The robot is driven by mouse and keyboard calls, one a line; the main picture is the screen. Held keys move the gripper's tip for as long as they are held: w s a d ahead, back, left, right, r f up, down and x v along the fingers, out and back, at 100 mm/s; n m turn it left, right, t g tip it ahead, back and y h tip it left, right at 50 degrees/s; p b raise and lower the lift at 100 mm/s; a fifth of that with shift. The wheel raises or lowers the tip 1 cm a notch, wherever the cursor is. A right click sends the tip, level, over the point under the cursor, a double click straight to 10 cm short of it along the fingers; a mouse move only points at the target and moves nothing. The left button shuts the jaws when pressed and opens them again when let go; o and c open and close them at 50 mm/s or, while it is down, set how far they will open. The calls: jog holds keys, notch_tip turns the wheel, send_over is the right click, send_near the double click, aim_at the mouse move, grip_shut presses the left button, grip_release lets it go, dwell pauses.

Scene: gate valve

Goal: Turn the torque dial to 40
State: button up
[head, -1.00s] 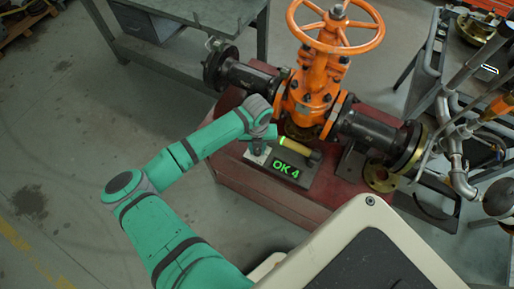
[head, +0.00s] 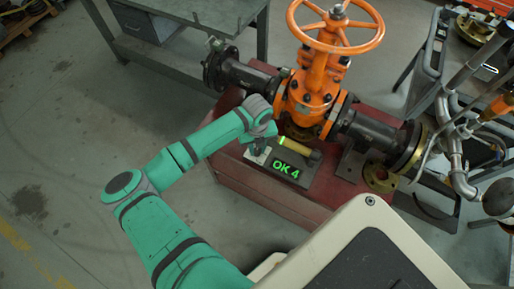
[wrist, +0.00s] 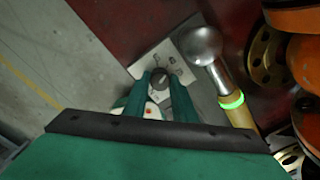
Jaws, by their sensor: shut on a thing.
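The torque dial is a small dark round knob (wrist: 160,78) on a pale plate (wrist: 150,63) with small printed marks, which I cannot read for sure. In the wrist view my gripper (wrist: 160,88) has its two green fingers on either side of the knob, shut on it. A pale line on the knob is too small to read as a setting. In the head view my gripper (head: 259,141) is over the pale plate (head: 257,155), and my wrist hides the knob.
A display (head: 286,170) reads "OK 4" in green. A tool with a silver head (wrist: 200,46), glowing green ring and brass handle lies close right of the dial. The orange valve (head: 315,85) stands behind, on the red base (head: 260,190). Open floor lies left.

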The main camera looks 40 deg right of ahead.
aim_at(257, 150)
jog(key=o, duration=1)
jog(key=shift+o, duration=0.2)
notch_tip(257, 150, up, 11)
jog(key=shift+f, duration=0.1)
